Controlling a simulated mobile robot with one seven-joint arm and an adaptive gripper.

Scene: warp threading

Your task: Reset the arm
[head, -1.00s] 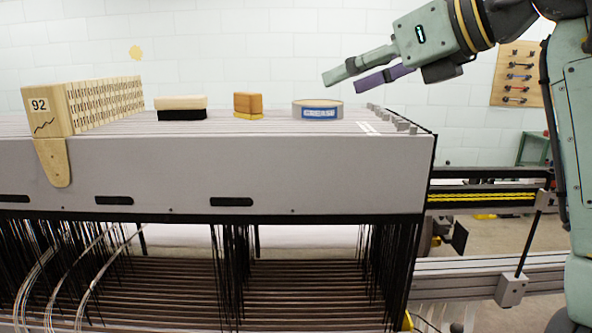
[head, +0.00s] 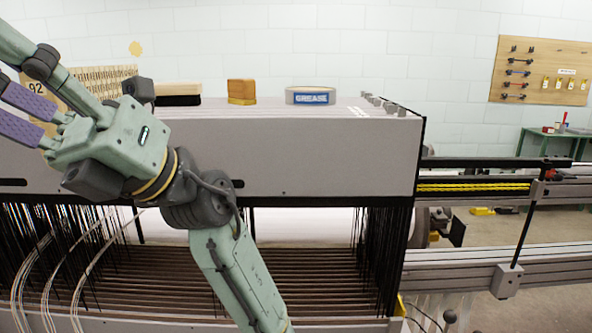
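My gripper (head: 22,114) is at the left edge of the head view, in front of the grey loom frame. Its fingers point left, with purple surfaces showing, and their tips are at or past the picture's edge. My green arm rises from the bottom middle and bends to the left. It partly hides the wooden block marked 92 (head: 44,86) and the left part of the grey beam (head: 320,150).
On the loom's top stand a black-and-cream brush (head: 180,93), a wooden block (head: 241,91) and a grease tin (head: 310,96). Dark cords hang below the beam, with pale threads (head: 88,265) at the left. A tool board (head: 540,70) hangs on the right wall. The space above the loom's right side is clear.

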